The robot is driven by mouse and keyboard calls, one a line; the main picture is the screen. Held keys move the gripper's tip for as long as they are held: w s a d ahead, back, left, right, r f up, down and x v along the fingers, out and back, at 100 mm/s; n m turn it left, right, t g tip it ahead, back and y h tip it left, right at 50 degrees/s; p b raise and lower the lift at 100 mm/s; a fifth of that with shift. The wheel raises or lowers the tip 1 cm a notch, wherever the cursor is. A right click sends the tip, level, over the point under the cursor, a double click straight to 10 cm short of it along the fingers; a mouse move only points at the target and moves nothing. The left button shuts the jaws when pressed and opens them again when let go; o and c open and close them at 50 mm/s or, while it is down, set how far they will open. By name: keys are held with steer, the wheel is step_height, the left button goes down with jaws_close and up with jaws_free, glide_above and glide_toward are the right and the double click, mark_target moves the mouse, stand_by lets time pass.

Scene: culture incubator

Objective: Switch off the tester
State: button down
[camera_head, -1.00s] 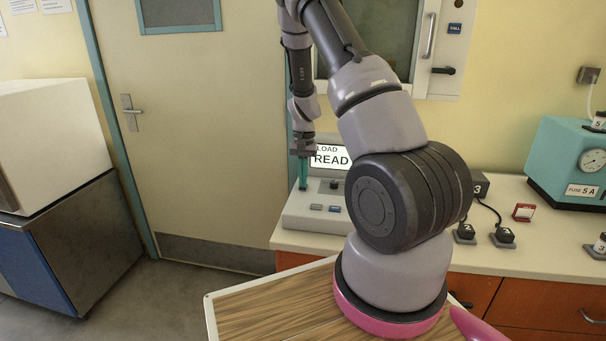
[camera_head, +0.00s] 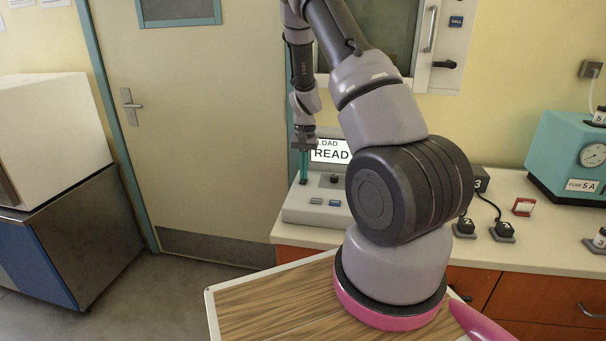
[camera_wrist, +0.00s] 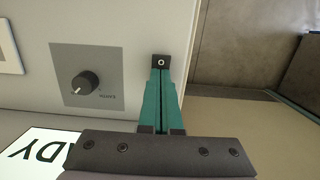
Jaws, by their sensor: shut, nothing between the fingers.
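The tester (camera_head: 296,213) is a pale box on the counter, with a lit screen (camera_head: 330,151) reading "LOAD" and "READ…", cut off by my arm. In the wrist view, part of the screen (camera_wrist: 38,158) shows upside down as "…ADY". A small dark switch (camera_wrist: 161,60) marked with a white "O" sits near the panel edge. My gripper (camera_wrist: 161,72) is shut and empty, its green fingertips at the switch; I cannot tell whether they touch it. In the head view, my gripper (camera_head: 303,182) points down over the tester's left end, and the switch does not show clearly.
A dark knob (camera_wrist: 85,83) on a grey plate sits beside the switch. Two small buttons (camera_head: 325,202) are on the tester's front. Dark numbered blocks (camera_head: 484,229) and a teal device (camera_head: 570,160) stand to the right. The door (camera_head: 190,130) is behind.

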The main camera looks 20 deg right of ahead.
steer(key=shift+r, duration=0.1)
step_height(320, 180, up, 10)
steer(key=w, duration=0.1)
steer(key=shift+d+r, duration=0.25)
steer(key=shift+d, duration=0.15)
steer(key=shift+w, duration=0.1)
